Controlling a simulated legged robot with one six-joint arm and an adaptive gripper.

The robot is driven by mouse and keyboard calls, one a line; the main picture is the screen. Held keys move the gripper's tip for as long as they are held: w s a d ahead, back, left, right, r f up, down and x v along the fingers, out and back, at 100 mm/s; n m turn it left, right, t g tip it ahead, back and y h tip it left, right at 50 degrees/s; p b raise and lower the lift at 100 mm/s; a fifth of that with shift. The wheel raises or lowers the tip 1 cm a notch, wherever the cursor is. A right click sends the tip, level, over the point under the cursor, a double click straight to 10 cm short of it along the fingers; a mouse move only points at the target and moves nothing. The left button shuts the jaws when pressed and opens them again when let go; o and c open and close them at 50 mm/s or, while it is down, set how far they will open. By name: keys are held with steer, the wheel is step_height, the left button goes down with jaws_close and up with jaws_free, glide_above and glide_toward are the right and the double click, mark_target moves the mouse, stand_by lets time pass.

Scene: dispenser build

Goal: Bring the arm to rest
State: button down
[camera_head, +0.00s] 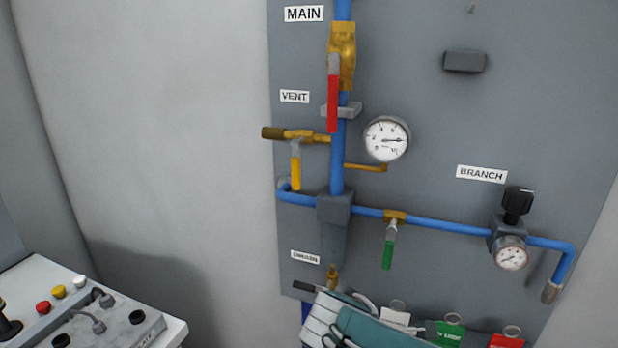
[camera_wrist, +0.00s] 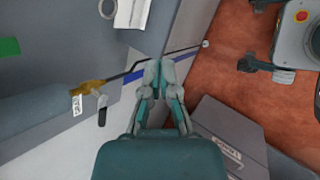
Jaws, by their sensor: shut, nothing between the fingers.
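My gripper (camera_wrist: 162,68) is in the wrist view, with its two teal and grey fingers brought together at the tips. Nothing shows between them. The fingers appear in front of the lower edge of the grey panel and the reddish floor (camera_wrist: 230,95); I cannot tell whether they touch anything. In the head view, teal and white parts of my arm show at the bottom, in front of the panel's lower edge. The fingertips cannot be made out there.
The grey panel (camera_head: 420,60) carries blue pipes, a red-handled valve (camera_head: 333,95), yellow (camera_head: 296,168) and green (camera_head: 388,248) handles, and gauges (camera_head: 387,139). Tags hang low, including a red one (camera_head: 508,341). A control desk (camera_head: 165,325) stands left. A grey case (camera_wrist: 225,135) is on the floor.

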steer(key=s+d+r+m+y, duration=0.2)
steer(key=s+m, duration=0.3)
steer(key=m, duration=0.3)
steer(key=s+d+r+m+y, duration=0.2)
steer(key=s+m, duration=0.4)
steer(key=m, duration=0.3)
steer(key=shift+d+y, duration=0.15)
steer(key=shift+y, duration=0.45)
steer(key=shift+f, duration=0.1)
